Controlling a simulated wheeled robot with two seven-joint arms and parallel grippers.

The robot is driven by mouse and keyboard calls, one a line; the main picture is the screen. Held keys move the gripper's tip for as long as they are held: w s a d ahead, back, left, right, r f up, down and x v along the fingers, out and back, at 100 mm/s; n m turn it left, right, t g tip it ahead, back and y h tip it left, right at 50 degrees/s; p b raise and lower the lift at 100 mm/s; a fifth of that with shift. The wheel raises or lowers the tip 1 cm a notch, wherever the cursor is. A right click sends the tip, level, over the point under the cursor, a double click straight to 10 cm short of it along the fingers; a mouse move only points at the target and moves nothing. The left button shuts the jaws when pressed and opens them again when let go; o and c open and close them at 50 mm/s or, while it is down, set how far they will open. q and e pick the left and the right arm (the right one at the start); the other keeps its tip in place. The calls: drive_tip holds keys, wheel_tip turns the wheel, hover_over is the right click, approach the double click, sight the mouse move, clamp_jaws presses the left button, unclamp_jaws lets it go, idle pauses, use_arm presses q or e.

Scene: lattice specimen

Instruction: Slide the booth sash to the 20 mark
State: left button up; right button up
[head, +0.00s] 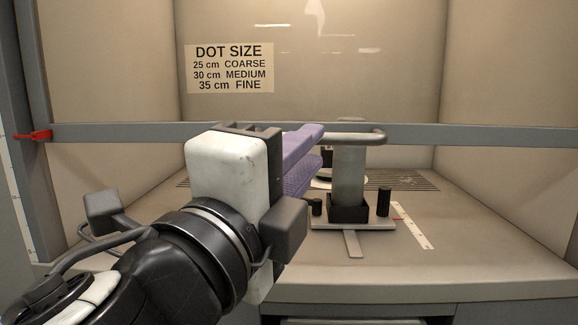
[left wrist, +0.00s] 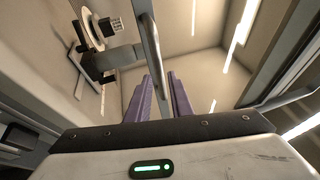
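The booth sash is a clear pane with a grey bottom rail (head: 230,131) across the booth front. A grey bar handle (head: 360,137) sticks out from the rail, and it also shows in the left wrist view (left wrist: 151,45). A red pointer (head: 36,135) sits at the rail's left end, beside a pale scale strip (head: 12,190) whose numbers I cannot read. My left gripper (head: 318,146) has purple fingers apart, with a gap between them. They are at the handle's left end; whether they touch it I cannot tell. My right gripper is not in view.
A DOT SIZE sign (head: 229,68) is behind the pane. Inside the booth, a stand with a grey post (head: 348,175) rises from a pale base, with a small black cylinder (head: 384,201) and a white ruler strip (head: 413,226) nearby. The booth floor (head: 490,240) is clear at right.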

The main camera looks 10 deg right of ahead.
use_arm(q)
drive_tip(key=shift+v, duration=2.6)
